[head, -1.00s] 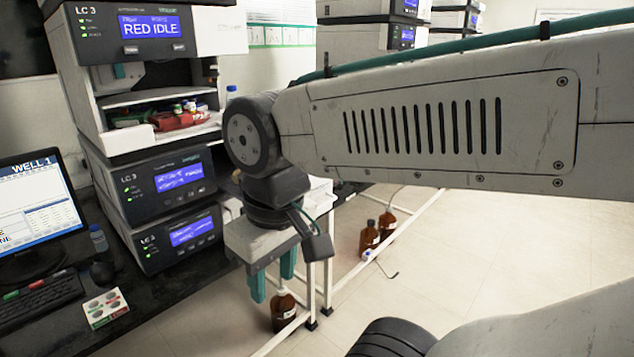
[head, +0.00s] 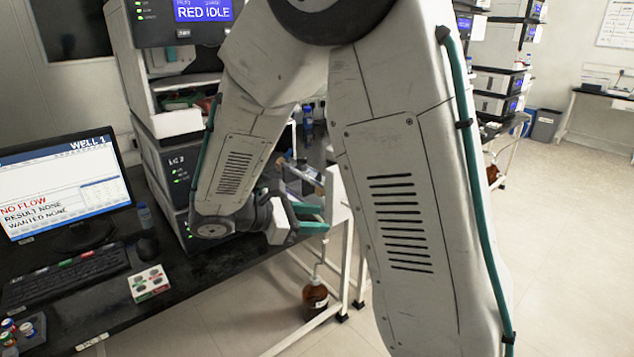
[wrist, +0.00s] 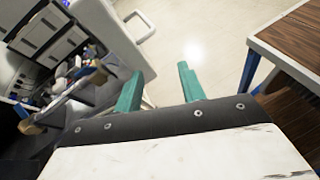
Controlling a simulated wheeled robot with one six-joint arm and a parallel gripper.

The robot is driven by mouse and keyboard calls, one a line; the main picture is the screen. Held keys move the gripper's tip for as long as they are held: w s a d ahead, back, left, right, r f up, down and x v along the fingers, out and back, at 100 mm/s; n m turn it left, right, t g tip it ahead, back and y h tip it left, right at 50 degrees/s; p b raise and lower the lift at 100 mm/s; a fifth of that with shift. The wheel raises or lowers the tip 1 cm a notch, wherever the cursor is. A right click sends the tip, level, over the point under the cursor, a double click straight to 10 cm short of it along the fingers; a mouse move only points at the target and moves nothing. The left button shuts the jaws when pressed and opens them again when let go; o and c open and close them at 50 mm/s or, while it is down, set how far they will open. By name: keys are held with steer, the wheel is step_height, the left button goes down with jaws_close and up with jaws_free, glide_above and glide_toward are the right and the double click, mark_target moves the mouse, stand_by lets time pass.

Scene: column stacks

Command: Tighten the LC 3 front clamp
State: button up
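The LC 3 stack (head: 172,165) stands behind my arm in the head view, and my arm hides much of its front. My gripper (head: 322,218) is to the right of the stack, beside the bench end, with its teal fingers apart and nothing between them. The wrist view also shows the open gripper (wrist: 160,72). A slim bar with brownish ends (wrist: 68,100) lies left of the fingers there, apart from them; it looks like a column or its holder. I cannot make out which part is the front clamp or whether it is loose.
A monitor (head: 65,180) reads NO FLOW, with a keyboard (head: 65,275) and a button pad (head: 150,283) on the black bench. A brown bottle (head: 315,298) stands by the white cart frame. A wood-topped table (wrist: 295,40) is at right in the wrist view. Floor at right is open.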

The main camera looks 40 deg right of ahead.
mark_target(321, 186)
steer(key=w+r+n+t+h, duration=0.2)
steer(key=w+n+t+h, duration=0.25)
steer(key=w, duration=0.35)
steer(key=shift+n+g, duration=0.25)
steer(key=shift+n, duration=0.3)
steer(key=d, duration=0.7)
steer(key=shift+w+d+r, duration=0.2)
steer(key=shift+w+d, duration=0.1)
steer(key=shift+d, duration=0.1)
